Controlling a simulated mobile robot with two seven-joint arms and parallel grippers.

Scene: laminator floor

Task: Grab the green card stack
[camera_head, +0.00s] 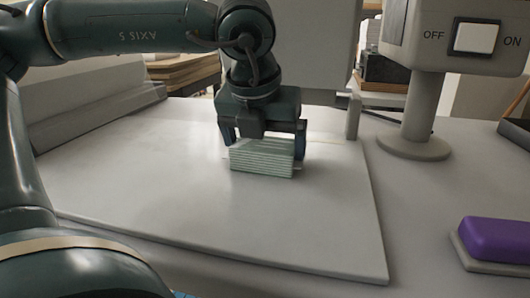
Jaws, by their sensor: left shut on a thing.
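The green card stack (261,158) is a pale green block with fine layered edges, on or just above the white board (190,205) near the middle of the head view. My left gripper (265,143) comes down over it from above, with one finger at each end of the stack. It is shut on the stack. The top of the stack is partly hidden by the gripper. I cannot tell whether its underside touches the board. My right gripper is not in view.
A grey post with an OFF/ON switch box (441,62) stands at the right back. A purple block (497,238) rests on a grey base at the right front. Wooden boards (185,70) are stacked behind. The front of the white board is clear.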

